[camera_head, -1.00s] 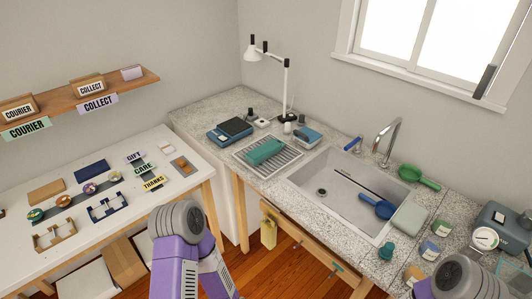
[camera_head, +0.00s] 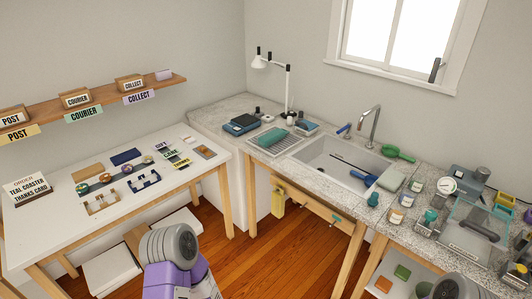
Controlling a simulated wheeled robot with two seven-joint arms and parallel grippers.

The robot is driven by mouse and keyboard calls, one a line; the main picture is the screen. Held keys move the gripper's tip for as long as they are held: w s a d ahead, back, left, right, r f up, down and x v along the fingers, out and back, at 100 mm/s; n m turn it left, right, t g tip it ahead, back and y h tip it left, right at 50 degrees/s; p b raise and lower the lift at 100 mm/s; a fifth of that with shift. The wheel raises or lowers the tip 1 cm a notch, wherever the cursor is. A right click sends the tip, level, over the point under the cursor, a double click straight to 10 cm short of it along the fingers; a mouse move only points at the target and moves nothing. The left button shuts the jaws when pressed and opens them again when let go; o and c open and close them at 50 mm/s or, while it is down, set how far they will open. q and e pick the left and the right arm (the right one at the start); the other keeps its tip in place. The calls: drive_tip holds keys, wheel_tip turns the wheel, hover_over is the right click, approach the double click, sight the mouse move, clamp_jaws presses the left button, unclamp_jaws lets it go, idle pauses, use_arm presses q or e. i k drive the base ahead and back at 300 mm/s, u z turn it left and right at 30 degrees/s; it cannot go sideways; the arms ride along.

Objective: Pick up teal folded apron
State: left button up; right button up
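A teal folded cloth (camera_head: 272,138), which looks like the folded apron, lies on a grey slatted rack (camera_head: 290,143) on the speckled counter, left of the sink. Nothing covers it. My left arm shows as a grey joint and purple links at the bottom centre, well short of the counter. Only a grey joint of my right arm shows at the bottom right. Neither gripper's fingers are in view.
The sink (camera_head: 325,158) holds a blue scoop (camera_head: 363,179). A blue-grey scale (camera_head: 241,124) and a white lamp (camera_head: 288,90) stand near the rack. A white table (camera_head: 55,235) with cards and boxes is at left. Wooden floor (camera_head: 285,245) lies open between them.

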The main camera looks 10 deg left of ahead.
sight(273, 137)
drive_tip(key=u, duration=1)
drive_tip(key=i, duration=1.65)
drive_tip(key=z, duration=0.35)
